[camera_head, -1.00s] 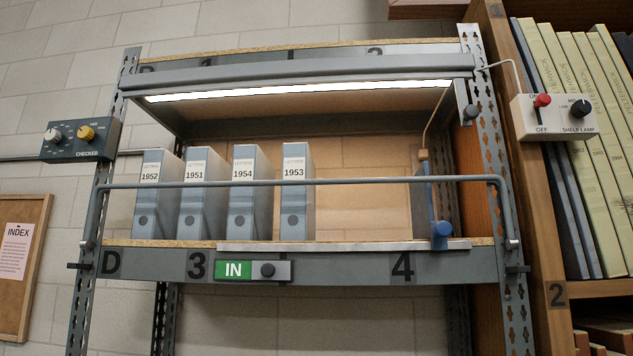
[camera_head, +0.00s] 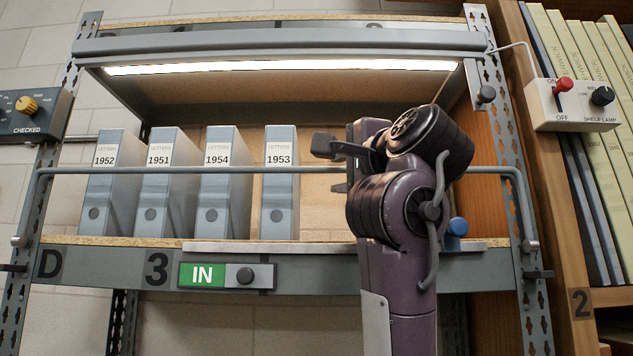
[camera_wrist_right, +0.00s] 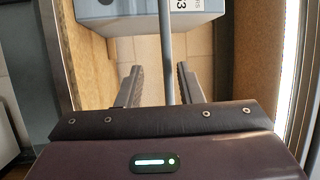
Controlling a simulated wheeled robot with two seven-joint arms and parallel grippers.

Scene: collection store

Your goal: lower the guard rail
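The guard rail (camera_head: 220,170) is a thin grey tube across the front of the shelf, in front of the binders. Its ends bend down to pivots on the left and right posts. My right gripper (camera_head: 335,166) is at the rail right of the 1953 binder, one finger above it and one below. In the right wrist view the rail (camera_wrist_right: 166,50) runs between the two spread fingers, with gaps at both sides. My right arm hides part of the rail. My left gripper is not in view.
Several grey binders (camera_head: 281,185) stand behind the rail. A lit lamp (camera_head: 280,66) hangs above. A lamp switch box (camera_head: 572,104) is at right.

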